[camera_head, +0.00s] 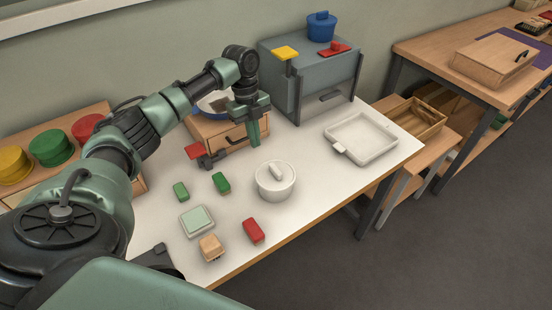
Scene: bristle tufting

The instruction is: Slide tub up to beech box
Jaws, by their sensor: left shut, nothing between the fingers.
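A white round tub (275,186) with a lid and a bar-shaped knob stands upright on the white table. A low wooden box (213,134) with a dark handle on its front sits at the back of the table, left of the grey cabinet; it looks like the beech box. A blue-rimmed bowl (213,103) rests on top of it. A clear gap separates tub and box. My left gripper (254,140) points down with its green fingers shut and empty, behind the tub and in front of the box's right end. It partly hides the box. My right gripper is not in view.
A red clamp-like thing (204,155) lies before the box. Green blocks (221,182), a pale green square (197,221), a tan brush block (210,247) and a red block (253,231) lie left and front. A white tray (360,140) is at right, a grey cabinet (327,85) behind.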

